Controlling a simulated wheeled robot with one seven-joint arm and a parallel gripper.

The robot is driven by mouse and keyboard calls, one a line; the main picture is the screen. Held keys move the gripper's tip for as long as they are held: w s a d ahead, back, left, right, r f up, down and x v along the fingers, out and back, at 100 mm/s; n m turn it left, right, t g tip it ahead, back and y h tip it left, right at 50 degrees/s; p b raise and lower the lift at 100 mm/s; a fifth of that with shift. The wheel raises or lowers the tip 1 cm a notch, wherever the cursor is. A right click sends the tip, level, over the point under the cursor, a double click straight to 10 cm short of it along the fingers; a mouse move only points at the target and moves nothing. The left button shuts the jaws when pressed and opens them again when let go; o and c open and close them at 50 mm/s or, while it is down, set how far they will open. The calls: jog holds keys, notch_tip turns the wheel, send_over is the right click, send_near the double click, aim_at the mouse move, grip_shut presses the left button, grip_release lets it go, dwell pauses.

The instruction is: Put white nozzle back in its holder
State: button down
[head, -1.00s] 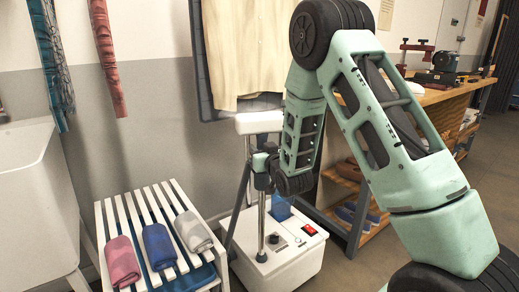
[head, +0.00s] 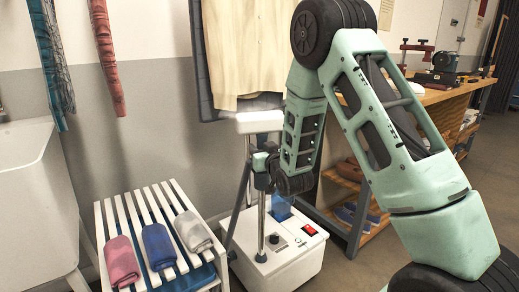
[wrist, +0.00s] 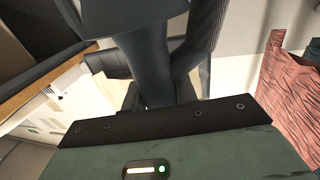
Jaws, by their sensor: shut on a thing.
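The white nozzle (head: 258,123) is the wide white head in front of the hanging garment in the head view, roughly level, with its dark handle below it. My gripper (head: 262,172) is at that handle, close to the steamer's chrome pole (head: 261,222). In the wrist view my gripper (wrist: 155,90) is shut on the dark grey handle (wrist: 148,65), which runs up between the dark fingers. The holder cannot be made out; my gripper and arm cover the top of the pole. The steamer's white base (head: 285,255) stands on the floor below.
A white slatted rack (head: 135,212) with rolled pink, blue and grey cloths stands left of the steamer. A cream garment (head: 255,50) hangs behind the nozzle. A wooden workbench (head: 440,95) with shelves is at the right. A white basin (head: 35,220) is at the far left.

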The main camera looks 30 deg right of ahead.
jog(key=shift+f+b, duration=0.6)
jog(key=shift+b, duration=0.15)
dwell(0.5)
jog(key=c, duration=1.4)
grip_release()
jog(key=shift+o, duration=0.2)
jog(key=shift+s, duration=0.2)
